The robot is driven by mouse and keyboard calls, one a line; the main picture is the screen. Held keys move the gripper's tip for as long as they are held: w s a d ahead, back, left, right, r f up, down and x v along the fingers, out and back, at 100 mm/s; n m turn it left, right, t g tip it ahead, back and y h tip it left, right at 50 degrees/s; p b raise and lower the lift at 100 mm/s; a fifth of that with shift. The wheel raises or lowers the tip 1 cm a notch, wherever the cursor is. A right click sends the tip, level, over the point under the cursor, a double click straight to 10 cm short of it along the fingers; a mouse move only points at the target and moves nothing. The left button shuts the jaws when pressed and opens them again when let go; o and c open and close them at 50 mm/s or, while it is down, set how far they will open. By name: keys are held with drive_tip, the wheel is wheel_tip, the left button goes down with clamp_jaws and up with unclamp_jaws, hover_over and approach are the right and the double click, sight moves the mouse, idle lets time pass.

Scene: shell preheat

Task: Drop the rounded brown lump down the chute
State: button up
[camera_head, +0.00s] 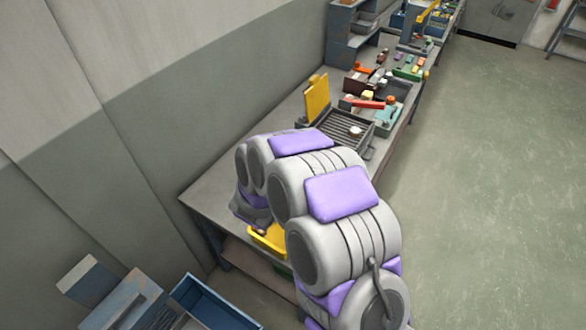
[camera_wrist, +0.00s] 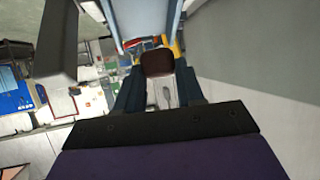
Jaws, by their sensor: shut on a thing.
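In the wrist view my gripper (camera_wrist: 159,76) has its two dark blue fingers closed on a rounded dark brown lump (camera_wrist: 157,62), which sits between the fingertips. In the head view my arm's bulky grey and purple links reach over the near end of the workbench and hide the gripper and the lump. A yellow piece (camera_head: 268,241) shows at the near edge of the bench, below my arm; I cannot tell whether it is the chute. Blue-grey walls (camera_wrist: 172,18) flank a gap just beyond the lump in the wrist view; what they belong to is unclear.
The long grey workbench (camera_head: 212,190) runs along the wall. A grill-like tray (camera_head: 340,134) with an upright yellow panel (camera_head: 317,97) stands beyond my arm, with several small items farther back. A blue open bin (camera_head: 215,303) is at lower left. Floor at right is clear.

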drive_tip(key=f+b, duration=0.2)
drive_tip(key=d+f+b, duration=0.1)
drive_tip(key=f+b, duration=0.1)
drive_tip(key=f, duration=0.1)
drive_tip(key=f+b, duration=0.2)
drive_tip(key=shift+w+d+f, duration=0.15)
drive_tip(key=shift+f, duration=0.2)
drive_tip(key=shift+f+b, duration=0.2)
drive_tip(key=shift+b, duration=0.2)
drive_tip(key=shift+a+f, duration=0.1)
drive_tip(key=shift+a, duration=1)
drive_tip(key=o, duration=0.8)
drive_tip(key=shift+a, duration=0.25)
drive_tip(key=o, duration=0.3)
drive_tip(key=shift+d, duration=0.7)
drive_tip(key=shift+o, duration=0.6)
drive_tip(key=shift+d, duration=0.45)
drive_tip(key=shift+a, duration=0.6)
drive_tip(key=shift+s+a, duration=0.2)
drive_tip(key=shift+a, duration=0.15)
drive_tip(key=d+p+v, duration=0.1)
drive_tip(key=v, duration=1.5)
drive_tip(key=shift+s+r, duration=0.3)
drive_tip(key=shift+r, duration=0.05)
